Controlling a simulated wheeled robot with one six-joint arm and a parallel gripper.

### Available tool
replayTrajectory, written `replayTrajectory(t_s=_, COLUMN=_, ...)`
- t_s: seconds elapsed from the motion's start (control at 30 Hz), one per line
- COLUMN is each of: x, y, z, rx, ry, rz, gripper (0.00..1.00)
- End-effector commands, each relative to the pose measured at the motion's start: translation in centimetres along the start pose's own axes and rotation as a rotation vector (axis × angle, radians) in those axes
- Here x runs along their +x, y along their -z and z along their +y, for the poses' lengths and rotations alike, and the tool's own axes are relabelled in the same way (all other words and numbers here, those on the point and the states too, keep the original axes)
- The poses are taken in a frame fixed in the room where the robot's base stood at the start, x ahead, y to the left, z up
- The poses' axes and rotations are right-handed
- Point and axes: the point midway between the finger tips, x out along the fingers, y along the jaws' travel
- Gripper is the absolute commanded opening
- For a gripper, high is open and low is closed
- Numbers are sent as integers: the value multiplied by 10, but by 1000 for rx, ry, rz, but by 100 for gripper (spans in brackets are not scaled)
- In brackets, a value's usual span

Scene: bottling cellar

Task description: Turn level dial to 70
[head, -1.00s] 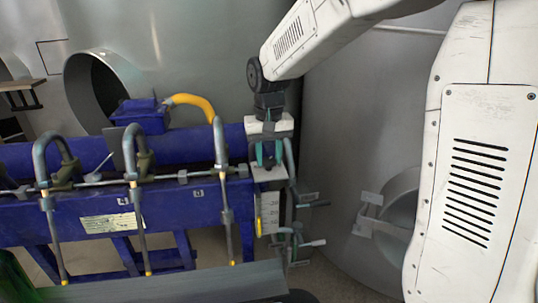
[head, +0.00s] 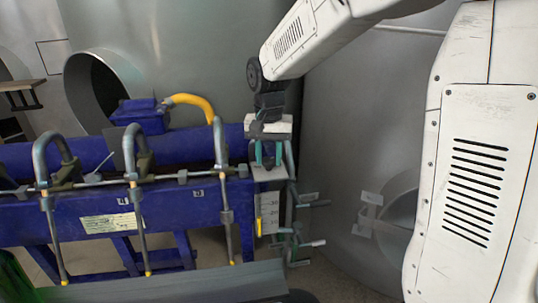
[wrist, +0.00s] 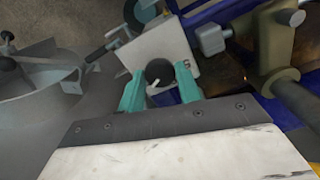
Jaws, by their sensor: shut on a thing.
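The level dial (wrist: 158,74) is a dark round knob with a white pointer mark, on a pale square plate (wrist: 163,47) in the wrist view. My gripper (wrist: 160,92) has its two teal fingers on either side of the knob and is shut on it. In the head view my gripper (head: 266,160) points down at the top of the plate at the right end of the blue filler. The knob is hidden there by the fingers. The numbers around the dial cannot be read. A white scale with a yellow marker (head: 261,226) sits below the plate.
The blue filler body (head: 160,208) with several bent grey filling pipes (head: 132,160) lies left of my gripper. Valve handles (head: 312,203) stick out just right of the scale. Large grey tanks (head: 345,120) stand behind and to the right.

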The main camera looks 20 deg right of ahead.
Motion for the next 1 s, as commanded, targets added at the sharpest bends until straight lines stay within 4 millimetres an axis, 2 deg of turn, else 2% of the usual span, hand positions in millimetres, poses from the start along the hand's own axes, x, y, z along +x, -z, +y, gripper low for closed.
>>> replayTrajectory(t_s=0.07, x=-1, y=1, z=0, rx=0, ry=2, rz=3, gripper=11)
replayTrajectory(t_s=0.1, x=-1, y=1, z=0, rx=0, ry=2, rz=3, gripper=37)
replayTrajectory(t_s=0.17, x=-1, y=1, z=0, rx=-1, ry=2, rz=3, gripper=53)
replayTrajectory(t_s=0.2, x=-1, y=0, z=0, rx=-1, ry=1, rz=2, gripper=56)
replayTrajectory(t_s=0.53, x=-6, y=0, z=0, rx=-1, ry=1, rz=2, gripper=56)
replayTrajectory(t_s=0.8, x=-49, y=1, z=0, rx=-1, ry=3, rz=5, gripper=56)
replayTrajectory(t_s=1.0, x=-73, y=0, z=0, rx=-1, ry=1, rz=2, gripper=56)
